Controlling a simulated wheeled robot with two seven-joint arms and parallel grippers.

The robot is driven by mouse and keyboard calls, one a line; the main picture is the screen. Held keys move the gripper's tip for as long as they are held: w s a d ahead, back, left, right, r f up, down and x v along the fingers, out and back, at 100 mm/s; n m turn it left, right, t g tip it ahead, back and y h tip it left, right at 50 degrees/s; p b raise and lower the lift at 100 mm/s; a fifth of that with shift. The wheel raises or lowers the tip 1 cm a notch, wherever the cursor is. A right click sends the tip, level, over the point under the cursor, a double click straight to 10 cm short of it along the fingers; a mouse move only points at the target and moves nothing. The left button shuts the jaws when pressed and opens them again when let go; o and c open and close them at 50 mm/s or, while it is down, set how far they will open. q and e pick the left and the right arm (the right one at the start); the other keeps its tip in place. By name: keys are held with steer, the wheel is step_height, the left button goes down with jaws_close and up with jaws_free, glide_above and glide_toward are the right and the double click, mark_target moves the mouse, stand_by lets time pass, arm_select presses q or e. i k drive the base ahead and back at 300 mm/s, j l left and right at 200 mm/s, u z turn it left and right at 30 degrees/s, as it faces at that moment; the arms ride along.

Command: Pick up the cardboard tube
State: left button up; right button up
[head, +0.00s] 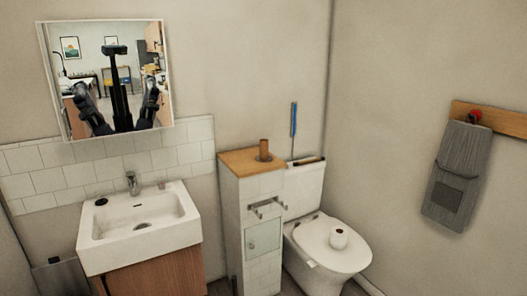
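A brown cardboard tube (264,150) stands upright on the wooden top (238,164) of a narrow white cabinet between the sink and the toilet. Nothing covers it in the head view. Neither gripper is directly in the head view. My own body shows only as a dark reflection in the wall mirror, with an arm on each side, too small to tell the state of the grippers.
A white sink (140,244) with a tap stands at left under the mirror (107,80). A blue-handled item (294,120) stands behind the tank. A grey towel (457,175) hangs at right.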

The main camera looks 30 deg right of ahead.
mark_target(264, 143)
steer(key=u, duration=0.3)
steer(key=i+l+u, duration=0.3)
steer(key=l, duration=0.25)
steer(key=l+u, duration=0.3)
steer(key=l, duration=0.25)
steer(key=l+u, duration=0.3)
steer(key=l, duration=0.35)
steer(key=i+l, duration=0.1)
steer(key=l, duration=1.15)
steer(key=i+l+u, duration=0.15)
steer(key=l, duration=1.1)
steer(key=k, duration=0.05)
